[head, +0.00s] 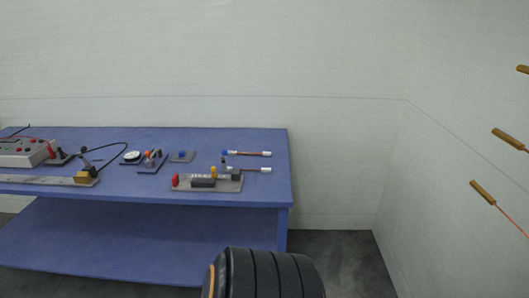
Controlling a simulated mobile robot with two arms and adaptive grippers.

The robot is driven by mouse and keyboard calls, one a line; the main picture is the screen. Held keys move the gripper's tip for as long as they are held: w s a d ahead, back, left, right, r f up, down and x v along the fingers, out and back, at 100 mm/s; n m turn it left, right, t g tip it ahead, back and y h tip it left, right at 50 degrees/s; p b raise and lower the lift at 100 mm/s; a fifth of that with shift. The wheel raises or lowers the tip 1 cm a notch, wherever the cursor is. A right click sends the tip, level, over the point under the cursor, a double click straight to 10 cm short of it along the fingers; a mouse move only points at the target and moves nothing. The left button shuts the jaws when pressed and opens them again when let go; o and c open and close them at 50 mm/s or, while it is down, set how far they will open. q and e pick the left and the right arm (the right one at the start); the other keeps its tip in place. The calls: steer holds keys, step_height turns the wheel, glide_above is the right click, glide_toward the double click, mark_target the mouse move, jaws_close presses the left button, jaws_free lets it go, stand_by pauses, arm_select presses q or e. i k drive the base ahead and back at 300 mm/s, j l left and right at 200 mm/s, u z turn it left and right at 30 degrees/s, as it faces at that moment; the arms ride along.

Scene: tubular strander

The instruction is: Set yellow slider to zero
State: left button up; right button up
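A yellow-brown block (85,176) sits at the right end of a long flat metal bar (38,179) on the left of the blue table, with a black knob and cable at it. A small yellow peg (213,171) stands on a grey base plate (222,187) near the table's right front, beside a black block (203,183) and a red post (175,180). I cannot tell for sure which yellow part is the slider, and no scale marks are readable. Neither of my grippers shows.
The blue table (255,197) has a lower shelf. A grey box with red terminals (22,152), a round dial (131,156) and cylindrical pieces with blue ends stand on it. Several wooden handles (483,192) show at the right. Floor is clear right of the table.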

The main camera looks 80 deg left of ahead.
mark_target(213, 168)
steer(key=u, duration=3.15)
